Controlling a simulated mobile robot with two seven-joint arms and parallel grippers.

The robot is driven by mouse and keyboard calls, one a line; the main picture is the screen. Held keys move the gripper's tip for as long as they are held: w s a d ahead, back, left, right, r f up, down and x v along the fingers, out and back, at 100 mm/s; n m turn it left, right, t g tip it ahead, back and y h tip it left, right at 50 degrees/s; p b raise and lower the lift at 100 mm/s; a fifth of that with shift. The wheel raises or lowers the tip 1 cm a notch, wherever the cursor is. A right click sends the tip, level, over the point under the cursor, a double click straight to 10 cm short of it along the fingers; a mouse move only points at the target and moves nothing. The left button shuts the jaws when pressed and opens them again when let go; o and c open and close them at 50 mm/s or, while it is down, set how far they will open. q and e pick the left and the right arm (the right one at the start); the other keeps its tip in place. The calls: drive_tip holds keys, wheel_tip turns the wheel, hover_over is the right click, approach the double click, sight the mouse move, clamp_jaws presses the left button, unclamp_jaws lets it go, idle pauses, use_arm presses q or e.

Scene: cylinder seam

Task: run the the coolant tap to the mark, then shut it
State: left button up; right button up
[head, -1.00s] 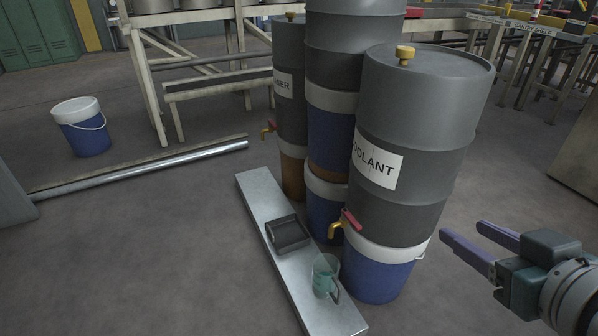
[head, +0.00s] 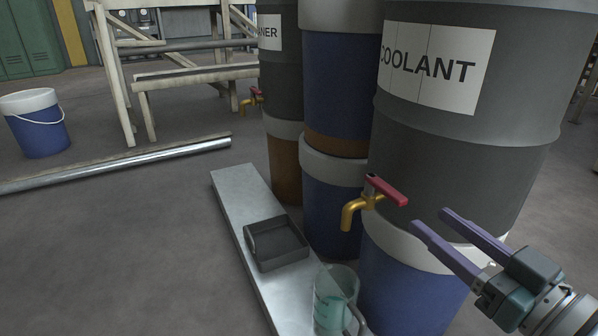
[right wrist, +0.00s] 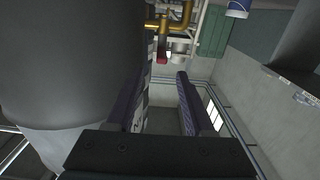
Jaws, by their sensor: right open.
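The coolant drum (head: 470,130) stands at the right of the head view, with a white COOLANT label. Its brass tap (head: 352,210) has a red lever (head: 388,190) lying crosswise to the spout. No stream shows below the spout. A clear jug (head: 333,300) stands roughly below it, with teal liquid in its lower part; its mark cannot be made out. My right gripper (head: 430,218) is open and empty, just right of the lever and apart from it. In the right wrist view the lever (right wrist: 162,57) shows beyond the fingertips. My left gripper is out of view.
A dark tray (head: 282,256) sits on the pale metal plank (head: 233,192) behind the jug. Another drum with a red-handled tap (head: 254,99) stands farther back. Floor left of the plank is clear.

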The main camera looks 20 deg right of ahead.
sight(404, 202)
drive_tip(key=shift+w+a+f, duration=0.1)
drive_tip(key=shift+w, duration=0.3)
drive_tip(key=w+b, duration=0.1)
drive_tip(key=w, duration=0.1)
drive_tip(key=w+b, duration=0.1)
drive_tip(key=w, duration=0.2)
drive_tip(key=w+b, duration=0.2)
drive_tip(key=shift+w+a, duration=0.15)
drive_tip(key=shift+a, duration=0.15)
drive_tip(key=shift+w, duration=0.5)
drive_tip(key=shift+a, duration=0.1)
clamp_jaws()
